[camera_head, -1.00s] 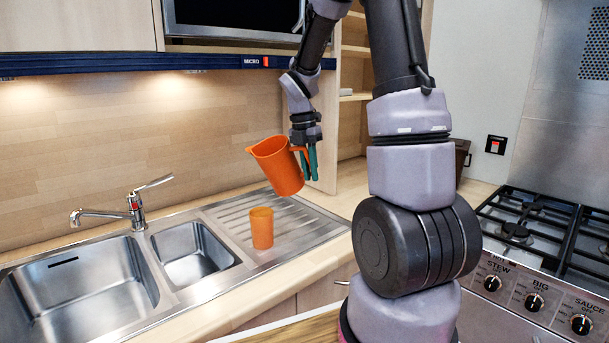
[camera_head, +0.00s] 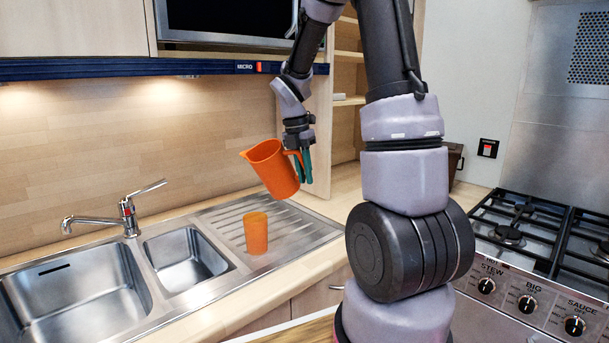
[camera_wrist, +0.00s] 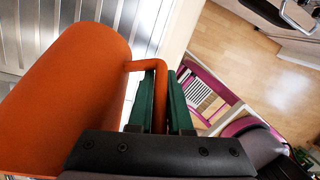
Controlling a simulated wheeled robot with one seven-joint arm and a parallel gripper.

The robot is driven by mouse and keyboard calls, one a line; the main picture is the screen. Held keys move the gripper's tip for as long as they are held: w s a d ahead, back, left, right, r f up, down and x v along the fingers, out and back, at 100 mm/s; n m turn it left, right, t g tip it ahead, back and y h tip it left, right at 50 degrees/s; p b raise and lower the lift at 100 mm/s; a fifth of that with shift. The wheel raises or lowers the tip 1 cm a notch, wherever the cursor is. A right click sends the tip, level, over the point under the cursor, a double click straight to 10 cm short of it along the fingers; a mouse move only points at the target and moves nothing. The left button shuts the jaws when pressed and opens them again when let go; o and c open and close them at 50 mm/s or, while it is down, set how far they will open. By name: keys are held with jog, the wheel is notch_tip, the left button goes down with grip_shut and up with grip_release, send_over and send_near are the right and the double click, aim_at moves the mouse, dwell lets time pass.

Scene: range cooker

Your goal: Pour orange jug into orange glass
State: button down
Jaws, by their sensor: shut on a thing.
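The orange jug (camera_head: 272,169) is in the air above the drainboard, tilted to the left with its spout side toward the left. My gripper (camera_head: 305,166) is shut on the jug's handle, on the jug's right side. In the wrist view the green fingers of my gripper (camera_wrist: 160,100) close around the handle, and the jug's body (camera_wrist: 70,95) fills the left. The orange glass (camera_head: 256,234) stands upright on the drainboard, below the jug and apart from it. No liquid is visible leaving the jug. The inside of the glass is hard to make out.
The ribbed steel drainboard (camera_head: 300,229) lies around the glass. Sink basins (camera_head: 80,300) and a tap (camera_head: 128,214) are at the left. A wooden shelf unit (camera_head: 345,101) stands behind my gripper. The gas hob (camera_head: 515,235) is at the right.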

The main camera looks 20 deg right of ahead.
jog(key=shift+r, duration=0.15)
jog(key=shift+d+r+t+h, duration=0.1)
jog(key=shift+r+t+h, duration=0.15)
jog(key=shift+h, duration=0.35)
jog(key=shift+w+d, duration=0.1)
jog(key=shift+r, duration=0.1)
dwell(0.7)
jog(key=shift+r+t+h, duration=0.25)
jog(key=shift+h, duration=0.45)
jog(key=shift+r+m, duration=0.1)
jog(key=shift+m, duration=0.2)
jog(key=shift+r+h, duration=0.15)
jog(key=shift+h, duration=0.55)
jog(key=shift+d+t, duration=0.1)
jog(key=shift+t, duration=0.2)
dwell(0.5)
